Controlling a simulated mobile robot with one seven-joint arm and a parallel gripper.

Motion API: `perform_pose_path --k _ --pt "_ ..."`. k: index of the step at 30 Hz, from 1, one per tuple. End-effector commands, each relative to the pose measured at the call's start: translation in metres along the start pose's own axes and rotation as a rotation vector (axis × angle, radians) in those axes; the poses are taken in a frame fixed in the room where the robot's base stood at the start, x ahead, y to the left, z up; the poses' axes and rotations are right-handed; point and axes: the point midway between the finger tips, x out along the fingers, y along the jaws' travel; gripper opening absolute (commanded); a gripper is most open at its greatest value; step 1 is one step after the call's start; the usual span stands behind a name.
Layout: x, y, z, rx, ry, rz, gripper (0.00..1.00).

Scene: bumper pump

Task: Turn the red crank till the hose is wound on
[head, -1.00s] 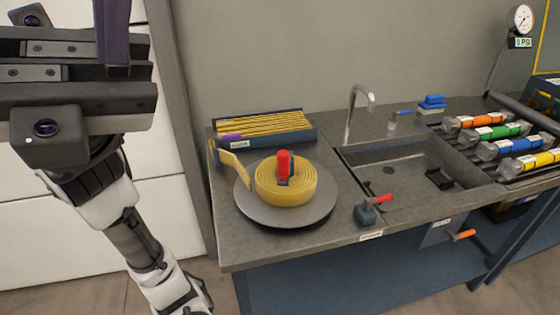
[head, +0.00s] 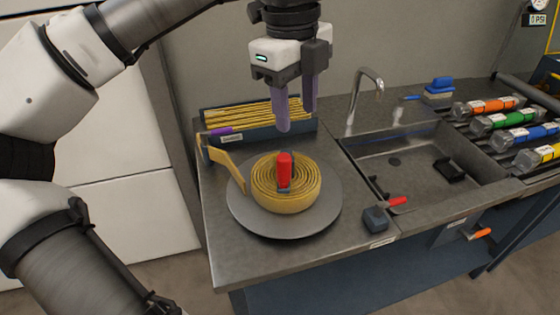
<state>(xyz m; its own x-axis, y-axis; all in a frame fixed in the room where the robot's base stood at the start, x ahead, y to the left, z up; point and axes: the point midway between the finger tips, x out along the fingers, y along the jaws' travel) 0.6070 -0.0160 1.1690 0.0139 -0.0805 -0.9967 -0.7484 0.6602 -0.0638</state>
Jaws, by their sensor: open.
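The red crank (head: 284,169) stands upright near the middle of the yellow hose (head: 289,199). The hose lies in a coil on a round grey plate (head: 240,215) on the counter. A flat hose tail (head: 228,168) runs off the coil to the upper left, towards a post at the counter's left side. My gripper (head: 296,122) hangs fingers down above and slightly behind the crank in the head view. Its two dark purple fingers are apart, with nothing between them. It does not touch the crank.
A tray of folded yellow hose (head: 262,131) stands behind the plate. To the right are a sink (head: 400,165) with a tap (head: 369,90), a small red-handled block (head: 377,217) and a rack of coloured nozzles (head: 505,122). The counter's front left is clear.

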Motion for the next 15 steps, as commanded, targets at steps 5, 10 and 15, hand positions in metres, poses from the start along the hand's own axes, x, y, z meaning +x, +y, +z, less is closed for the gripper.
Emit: perform_pose_path --k 5,10,15 --pt "0.004 0.009 0.016 -0.095 -0.056 0.066 0.46" --pt "0.025 0.011 0.016 -0.091 -0.053 0.067 0.46" --pt "0.060 0.013 0.017 -0.088 -0.050 0.065 0.46"
